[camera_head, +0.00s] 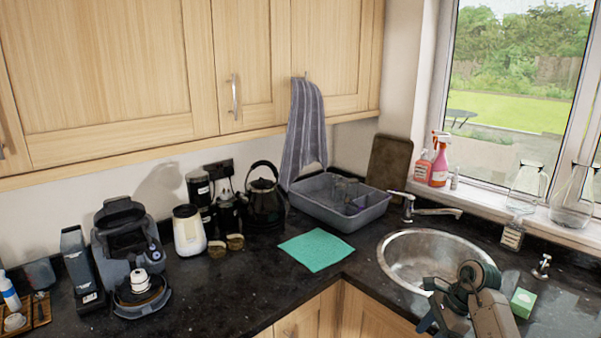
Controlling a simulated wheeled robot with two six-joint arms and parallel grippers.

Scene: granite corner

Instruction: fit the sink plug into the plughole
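The round steel sink (405,250) is set into the dark counter at the right, below the window. Its plughole cannot be made out; my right arm covers the near right part of the bowl. My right gripper (436,305) is low over the sink's near edge, seen from behind; its fingertips are partly hidden, and I cannot tell whether they are apart or hold anything. A small chrome piece (541,266) stands on the counter right of the sink; I cannot tell whether it is the plug. My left gripper is not in view.
A mixer tap (425,210) reaches over the sink. A grey basin (325,205) and a green cloth (316,249) lie left of it. A green-and-white box (523,302) and a small bottle (513,234) stand right. Glass jugs (527,190) line the sill.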

